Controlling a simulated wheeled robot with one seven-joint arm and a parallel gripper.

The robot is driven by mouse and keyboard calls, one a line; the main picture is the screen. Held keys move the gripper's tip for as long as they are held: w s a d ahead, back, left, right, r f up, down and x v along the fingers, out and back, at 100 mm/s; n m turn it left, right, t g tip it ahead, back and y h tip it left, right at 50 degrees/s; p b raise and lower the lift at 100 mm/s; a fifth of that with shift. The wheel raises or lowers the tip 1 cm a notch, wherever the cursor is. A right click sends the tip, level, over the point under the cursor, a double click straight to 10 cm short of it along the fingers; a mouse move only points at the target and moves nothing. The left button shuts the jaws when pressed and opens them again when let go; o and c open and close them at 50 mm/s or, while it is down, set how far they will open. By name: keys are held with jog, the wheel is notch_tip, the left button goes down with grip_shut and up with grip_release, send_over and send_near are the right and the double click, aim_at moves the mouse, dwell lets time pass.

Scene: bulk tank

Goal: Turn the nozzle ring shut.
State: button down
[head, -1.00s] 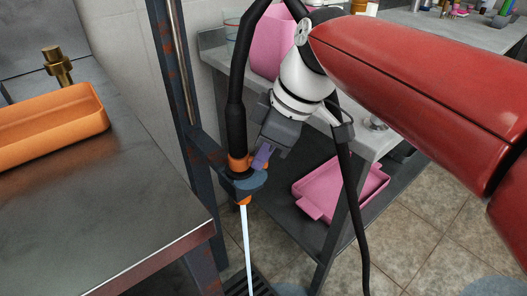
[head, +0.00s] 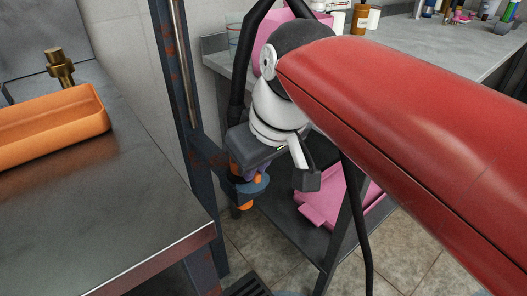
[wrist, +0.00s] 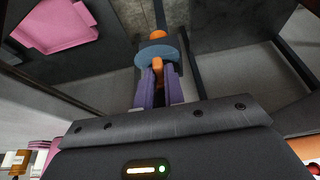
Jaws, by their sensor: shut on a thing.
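The nozzle ring (head: 252,190) is a blue-grey disc low on the black hose (head: 238,100), beside the dark upright post. An orange nozzle tip (head: 245,206) shows below it, and no water stream shows. My gripper (head: 258,172) reaches down to the ring from above; its purple fingers are partly hidden by the wrist in the head view. In the wrist view my gripper (wrist: 157,80) has its two fingers closed on an orange tab (wrist: 157,66) at the edge of the blue ring (wrist: 145,56). The orange tip (wrist: 158,35) shows beyond the ring.
The dark rusty post (head: 196,120) stands close behind the nozzle. A steel table (head: 110,190) with an orange tray (head: 50,128) is at the left. A grey counter (head: 430,45) and a pink tray (head: 325,203) on its lower shelf are at the right. A floor drain (head: 247,286) lies below.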

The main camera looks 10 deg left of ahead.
dwell(0.5)
jog(key=c, duration=1.5)
grip_release()
jog(key=p+v, duration=0.1)
jog(key=v, duration=0.6)
jog(key=shift+s+r, duration=0.1)
jog(key=shift+r, duration=0.3)
